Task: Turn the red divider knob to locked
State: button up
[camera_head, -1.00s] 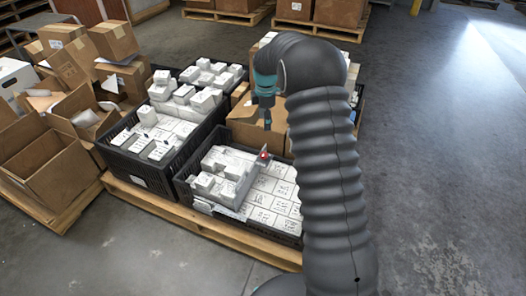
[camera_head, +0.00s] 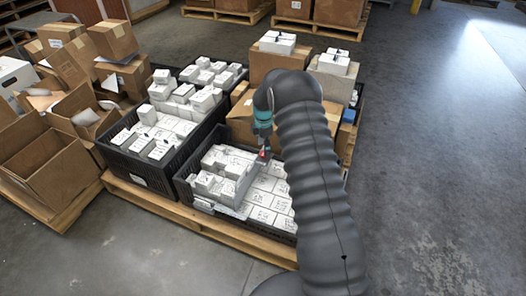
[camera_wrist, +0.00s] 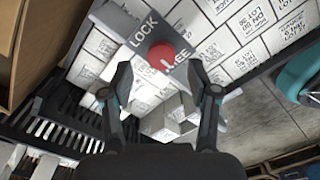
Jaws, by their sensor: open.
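The red divider knob (camera_wrist: 161,56) sits on a grey divider plate (camera_wrist: 138,22) in the wrist view. The plate carries the words LOCK and FREE, partly covered by the knob. A light mark on the knob lies on its lower right, on the side of FREE. In the head view the knob (camera_head: 262,155) is a small red spot in the front black crate. My gripper (camera_wrist: 164,78) is open, with its two dark fingers either side of and just short of the knob in the picture. It does not appear to touch it. In the head view my gripper (camera_head: 263,140) points down above the knob.
White labelled boxes (camera_head: 262,198) fill the front black crate (camera_head: 240,226) on either side of the divider. A second black crate (camera_head: 135,170) stands to the left. Brown cartons (camera_head: 240,120) stand behind. Open grey floor lies to the right.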

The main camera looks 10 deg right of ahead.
jog(key=shift+f, duration=1.6)
grip_shut()
